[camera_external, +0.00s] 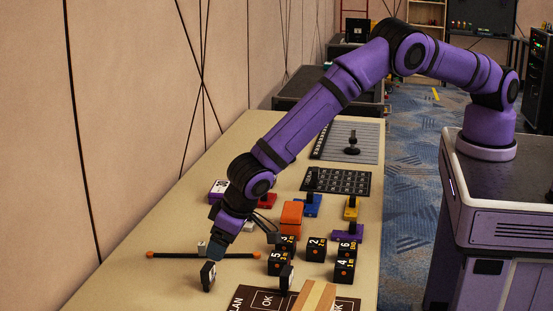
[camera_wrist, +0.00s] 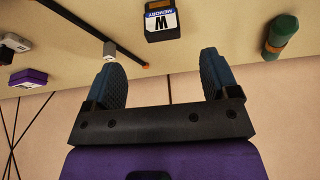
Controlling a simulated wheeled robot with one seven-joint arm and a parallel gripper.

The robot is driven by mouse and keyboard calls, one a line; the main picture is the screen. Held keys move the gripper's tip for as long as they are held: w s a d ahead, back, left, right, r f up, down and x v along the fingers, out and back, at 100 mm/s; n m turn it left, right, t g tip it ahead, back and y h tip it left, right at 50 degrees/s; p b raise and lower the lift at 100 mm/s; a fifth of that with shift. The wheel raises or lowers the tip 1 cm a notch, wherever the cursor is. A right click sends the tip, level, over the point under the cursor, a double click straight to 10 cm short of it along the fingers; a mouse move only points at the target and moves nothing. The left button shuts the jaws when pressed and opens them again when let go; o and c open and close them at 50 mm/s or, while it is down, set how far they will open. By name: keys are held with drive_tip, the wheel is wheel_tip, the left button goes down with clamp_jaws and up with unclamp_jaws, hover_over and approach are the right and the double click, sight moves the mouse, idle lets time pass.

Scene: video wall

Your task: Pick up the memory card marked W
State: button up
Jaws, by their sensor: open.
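The memory card marked W (camera_wrist: 161,22) is a small black block with a white label reading "MEMORY" and "W". In the wrist view it lies on the table beyond my fingers, near the middle of the top. A small black block with a pale face (camera_external: 208,277) in the external view seems to be the same card; its letter is too small to read there. My gripper (camera_external: 240,248) is above the table near it, and its two dark blue fingers (camera_wrist: 162,78) stand wide apart. Nothing is between them, and they are apart from the card in the wrist view.
A black rod with orange ends (camera_external: 165,255) lies beside the card, with a small white cube (camera_wrist: 108,50) at it. A green cylinder (camera_wrist: 281,36) and purple block (camera_wrist: 28,77) lie to the sides. Numbered black cubes (camera_external: 317,249) and an orange block (camera_external: 291,217) crowd the right.

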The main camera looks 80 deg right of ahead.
sight(209, 266)
drive_tip(key=x, duration=0.5)
drive_tip(key=shift+a+f, duration=0.15)
drive_tip(key=shift+w+x, duration=0.2)
drive_tip(key=shift+x, duration=0.9)
drive_tip(key=shift+w+x, duration=0.2)
drive_tip(key=shift+x, duration=0.9)
drive_tip(key=shift+w+f, duration=0.25)
drive_tip(key=shift+f, duration=0.2)
drive_tip(key=c, duration=1)
